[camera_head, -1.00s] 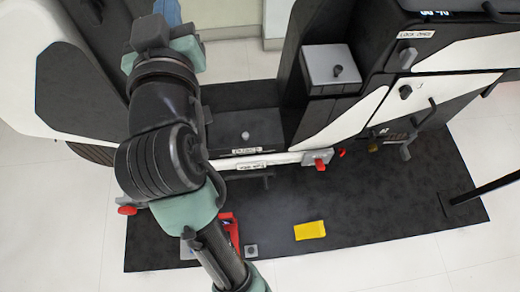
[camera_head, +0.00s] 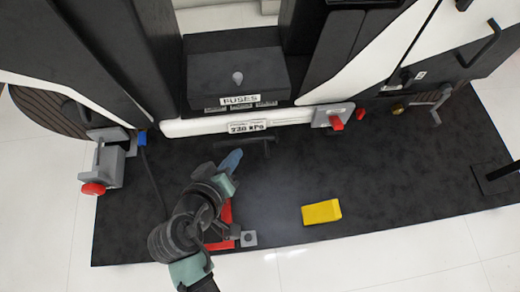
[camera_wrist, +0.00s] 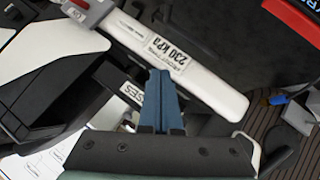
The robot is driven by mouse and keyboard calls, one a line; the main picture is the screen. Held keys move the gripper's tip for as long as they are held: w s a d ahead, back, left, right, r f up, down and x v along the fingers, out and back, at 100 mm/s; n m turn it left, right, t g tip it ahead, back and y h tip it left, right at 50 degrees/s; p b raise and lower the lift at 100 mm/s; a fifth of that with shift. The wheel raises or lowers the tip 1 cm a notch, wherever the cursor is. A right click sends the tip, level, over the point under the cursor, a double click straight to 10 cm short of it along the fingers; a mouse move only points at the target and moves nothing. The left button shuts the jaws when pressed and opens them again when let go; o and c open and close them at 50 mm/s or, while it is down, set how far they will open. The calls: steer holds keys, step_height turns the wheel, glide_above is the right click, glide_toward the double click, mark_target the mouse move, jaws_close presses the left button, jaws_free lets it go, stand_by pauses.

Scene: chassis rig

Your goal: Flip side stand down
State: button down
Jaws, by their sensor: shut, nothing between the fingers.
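A thin dark bar (camera_head: 256,142), which may be the side stand, lies roughly level just below the white rail (camera_head: 290,118) in the head view. Its pivot and full shape are hard to make out against the black mat. My gripper (camera_head: 231,160) has blue fingers and is near the bar's left end, in front of the rail. I cannot tell whether they touch. In the wrist view my gripper (camera_wrist: 161,100) is shut and empty, its fingers overlapping the view of the rail (camera_wrist: 190,75) with the 230 KPA label. I cannot make out the stand there.
A black FUSES box (camera_head: 236,80) stands above the rail. Red-tipped grey blocks sit at left (camera_head: 108,165) and right (camera_head: 333,120). A yellow block (camera_head: 321,211) and a red stand (camera_head: 226,225) are on the black mat (camera_head: 400,190). The mat's middle is mostly clear.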

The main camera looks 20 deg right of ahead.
steer(key=f, duration=0.1)
steer(key=s+f, duration=0.1)
steer(key=shift+s+f, duration=0.2)
steer(key=shift+f, duration=0.2)
steer(key=shift+b, duration=0.35)
steer(key=b, duration=0.8)
glide_toward(264, 148)
steer(key=shift+x, duration=3)
steer(key=shift+d, duration=0.1)
